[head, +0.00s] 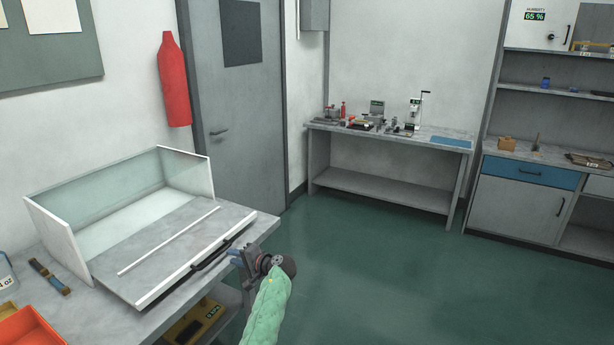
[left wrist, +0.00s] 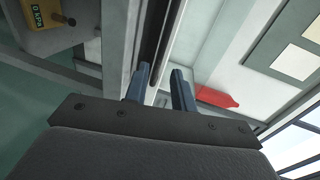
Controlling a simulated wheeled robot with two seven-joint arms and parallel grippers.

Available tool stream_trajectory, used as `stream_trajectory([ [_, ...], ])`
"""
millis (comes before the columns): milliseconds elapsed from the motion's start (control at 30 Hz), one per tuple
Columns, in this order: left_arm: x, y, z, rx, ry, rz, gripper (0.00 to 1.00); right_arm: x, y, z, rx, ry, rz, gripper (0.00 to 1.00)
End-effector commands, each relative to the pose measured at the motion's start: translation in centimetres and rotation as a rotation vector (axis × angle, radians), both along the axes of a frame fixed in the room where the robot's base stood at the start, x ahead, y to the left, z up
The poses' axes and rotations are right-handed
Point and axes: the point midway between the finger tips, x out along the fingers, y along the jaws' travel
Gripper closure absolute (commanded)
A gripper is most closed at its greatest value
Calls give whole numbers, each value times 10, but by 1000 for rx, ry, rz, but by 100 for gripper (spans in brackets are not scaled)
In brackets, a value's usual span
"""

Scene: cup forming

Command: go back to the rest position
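My left gripper (head: 240,258), with blue fingers, is at the front right edge of the white-framed clear box (head: 127,220), close to the right end of its dark handle (head: 208,257). In the left wrist view the two blue fingertips (left wrist: 160,78) stand apart with a gap between them. A dark bar (left wrist: 155,35) shows beyond that gap; I cannot tell whether the fingers touch it. Nothing is seen held. My left forearm has a green sleeve. My right gripper is not in view.
The box stands on a grey bench (head: 265,228), with an orange tray (head: 30,328) at the front left. A yellow case (head: 195,322) is on the shelf below. The green floor (head: 380,270) to the right is clear. A workbench (head: 395,145) stands at the back wall.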

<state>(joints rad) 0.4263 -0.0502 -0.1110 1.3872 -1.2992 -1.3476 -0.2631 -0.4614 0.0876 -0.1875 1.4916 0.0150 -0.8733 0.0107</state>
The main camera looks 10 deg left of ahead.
Motion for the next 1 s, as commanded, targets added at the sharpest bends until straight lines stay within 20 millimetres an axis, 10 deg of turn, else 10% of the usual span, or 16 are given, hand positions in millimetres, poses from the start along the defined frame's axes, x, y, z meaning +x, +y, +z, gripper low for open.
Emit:
stream_trajectory([
  [567,51,-81,-59,-650,-251,-318,74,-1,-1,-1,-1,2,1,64],
  [767,12,-117,-141,-934,-255,-363,74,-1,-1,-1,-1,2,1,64],
  [1000,-77,-143,-254,-1181,-190,-329,74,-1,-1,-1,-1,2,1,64],
])
